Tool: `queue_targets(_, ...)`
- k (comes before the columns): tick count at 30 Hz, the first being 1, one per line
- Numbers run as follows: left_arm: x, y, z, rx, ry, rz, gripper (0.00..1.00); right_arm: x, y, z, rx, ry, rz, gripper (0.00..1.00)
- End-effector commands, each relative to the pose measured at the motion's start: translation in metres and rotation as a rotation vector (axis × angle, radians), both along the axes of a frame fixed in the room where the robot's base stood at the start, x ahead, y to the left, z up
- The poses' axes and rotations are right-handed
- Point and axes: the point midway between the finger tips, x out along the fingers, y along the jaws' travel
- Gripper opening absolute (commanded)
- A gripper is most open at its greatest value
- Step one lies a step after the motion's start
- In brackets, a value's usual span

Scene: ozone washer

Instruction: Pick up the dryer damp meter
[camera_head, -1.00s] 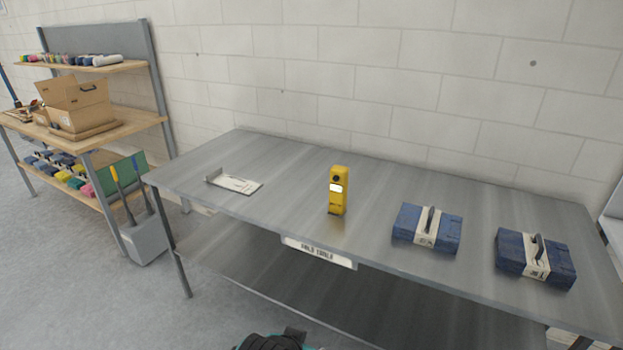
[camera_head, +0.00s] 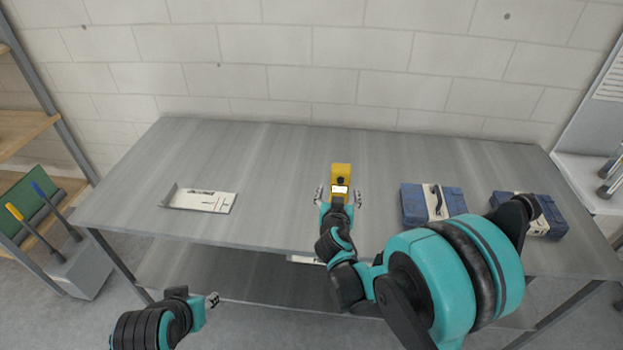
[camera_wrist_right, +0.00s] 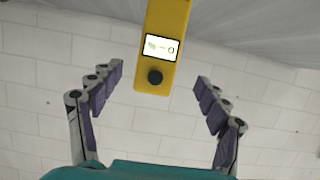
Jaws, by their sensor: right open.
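The dryer damp meter (camera_head: 341,178) is a yellow upright device with a lit screen and a dark round knob. It stands on the metal table in the head view. In the right wrist view the meter (camera_wrist_right: 163,50) lies between and just beyond the fingertips, with its screen and knob showing. My right gripper (camera_head: 339,195) is open, its fingers on either side of the meter, with a visible gap on each side in the wrist view (camera_wrist_right: 158,82). My left gripper (camera_head: 212,300) is low at the left, in front of the table; its fingers are too small to judge.
The metal table (camera_head: 270,170) has clear room left of the meter. A white card in a holder (camera_head: 200,201) lies at the left. Two blue cases (camera_head: 415,204) (camera_head: 545,222) stand at the right, the farther one partly behind my right arm. A block wall closes the back.

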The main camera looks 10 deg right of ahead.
Motion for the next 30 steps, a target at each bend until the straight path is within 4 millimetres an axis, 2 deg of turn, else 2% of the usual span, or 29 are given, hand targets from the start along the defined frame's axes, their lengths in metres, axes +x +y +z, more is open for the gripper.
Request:
queue_targets(11, 0.000, 0.000, -0.008, 0.000, 0.000, 0.000, 0.40, 0.034, -0.010, -0.011, 0.000, -0.002, -0.001, 0.76)
queue_targets(18, 0.000, 0.000, -0.016, 0.000, 0.000, 0.000, 0.40, 0.068, -0.020, -0.019, 0.001, -0.001, -0.002, 0.76)
queue_targets(26, 0.000, 0.000, -0.015, 0.000, 0.000, 0.000, 0.40, 0.072, -0.021, -0.019, 0.001, -0.001, 0.000, 0.76)
queue_targets(30, 0.000, 0.000, -0.015, 0.000, 0.000, 0.000, 0.40, 0.072, -0.021, -0.019, 0.001, -0.001, 0.000, 0.39)
